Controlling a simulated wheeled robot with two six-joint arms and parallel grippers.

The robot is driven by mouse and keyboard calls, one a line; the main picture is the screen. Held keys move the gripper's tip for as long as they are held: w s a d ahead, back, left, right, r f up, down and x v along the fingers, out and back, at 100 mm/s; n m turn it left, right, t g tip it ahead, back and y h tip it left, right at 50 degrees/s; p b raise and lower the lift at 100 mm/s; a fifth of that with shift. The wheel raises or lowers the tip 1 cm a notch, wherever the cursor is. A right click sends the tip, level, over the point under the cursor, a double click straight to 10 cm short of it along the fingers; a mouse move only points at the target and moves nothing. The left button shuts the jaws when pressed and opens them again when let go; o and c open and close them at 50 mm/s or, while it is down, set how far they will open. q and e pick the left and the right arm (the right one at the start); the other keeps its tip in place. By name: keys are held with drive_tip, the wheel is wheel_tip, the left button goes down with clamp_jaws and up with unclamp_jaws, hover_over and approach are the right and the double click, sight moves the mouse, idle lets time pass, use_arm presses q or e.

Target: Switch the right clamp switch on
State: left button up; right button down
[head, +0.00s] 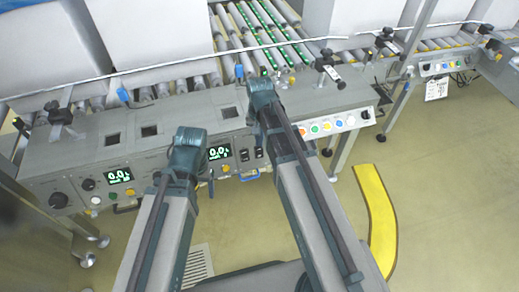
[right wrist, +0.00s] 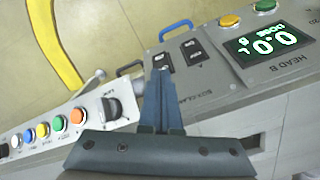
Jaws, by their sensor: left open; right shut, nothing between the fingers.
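The right clamp switch (right wrist: 162,61) is a small black rocker on the grey control panel. It sits beside a second black rocker (right wrist: 191,48), and both also show in the head view, where the right one (head: 258,153) is close to my right arm. My right gripper (right wrist: 161,75) is shut and empty, its fingertips at the near edge of the right rocker and partly covering it. I cannot tell whether they touch, or which way the rocker is set. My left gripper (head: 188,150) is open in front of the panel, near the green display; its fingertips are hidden.
The HEAD B display (right wrist: 263,43), coloured buttons (right wrist: 43,130), a black knob (right wrist: 112,107) and a blue handle (right wrist: 176,29) lie around the rockers. Rollers (head: 280,30) and white boxes stand behind the panel. A yellow curved floor strip (head: 376,220) lies at right.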

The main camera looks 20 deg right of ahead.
wheel_tip(320, 180, up, 4)
drive_tip(key=p, duration=0.3)
drive_tip(key=shift+f, duration=0.1)
idle(0.4)
drive_tip(key=s+a+r+n+p, duration=0.4)
drive_tip(key=s+r+p, duration=0.3)
drive_tip(key=r+p, duration=0.3)
drive_tip(key=s+a+r+n+h+p, duration=0.1)
drive_tip(key=s+a+r+n+p, duration=0.4)
drive_tip(key=r+p, duration=0.5)
drive_tip(key=shift+s+a, duration=0.75)
drive_tip(key=shift+s, duration=0.4)
